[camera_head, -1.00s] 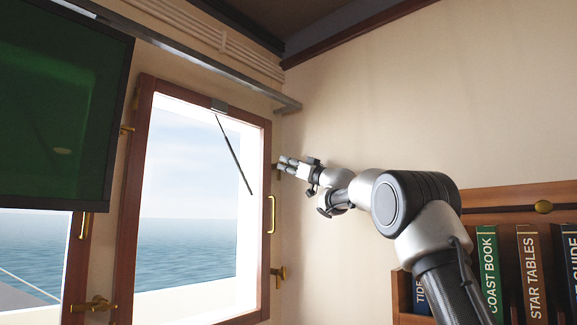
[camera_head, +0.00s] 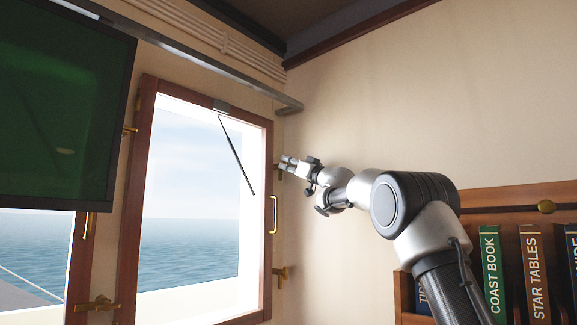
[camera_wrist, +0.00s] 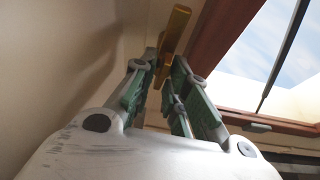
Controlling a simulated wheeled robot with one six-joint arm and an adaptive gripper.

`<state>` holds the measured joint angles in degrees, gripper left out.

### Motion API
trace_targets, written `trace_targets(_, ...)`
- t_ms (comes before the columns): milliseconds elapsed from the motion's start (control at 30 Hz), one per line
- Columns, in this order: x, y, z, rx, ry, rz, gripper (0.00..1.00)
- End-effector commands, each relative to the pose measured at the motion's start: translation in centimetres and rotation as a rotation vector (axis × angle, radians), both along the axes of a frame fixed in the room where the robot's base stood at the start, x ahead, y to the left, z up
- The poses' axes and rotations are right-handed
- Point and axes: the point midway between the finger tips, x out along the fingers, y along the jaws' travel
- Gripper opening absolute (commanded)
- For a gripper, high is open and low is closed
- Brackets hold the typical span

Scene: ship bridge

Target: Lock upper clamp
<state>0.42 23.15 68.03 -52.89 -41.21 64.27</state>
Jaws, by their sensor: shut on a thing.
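The upper clamp is a brass bar (camera_wrist: 178,32) beside the wooden window frame, seen near the top middle of the wrist view. My gripper (camera_wrist: 164,68) has its two green-padded fingers either side of the bar's near end and is shut on it. In the head view my gripper (camera_head: 284,164) is at the right edge of the window frame (camera_head: 267,150), level with its upper half. It hides most of the upper clamp there.
A brass pull handle (camera_head: 273,214) and a lower brass clamp (camera_head: 281,275) are on the same side of the window. A dark screen (camera_head: 60,115) hangs at left. A bookshelf (camera_head: 500,196) with several books stands at right, near my arm.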

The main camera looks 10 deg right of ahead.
Motion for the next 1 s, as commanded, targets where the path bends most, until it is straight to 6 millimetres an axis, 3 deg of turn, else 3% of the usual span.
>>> trace_targets(1000,0.09,-0.1,-0.1,0.732,0.532,-0.002,0.0)
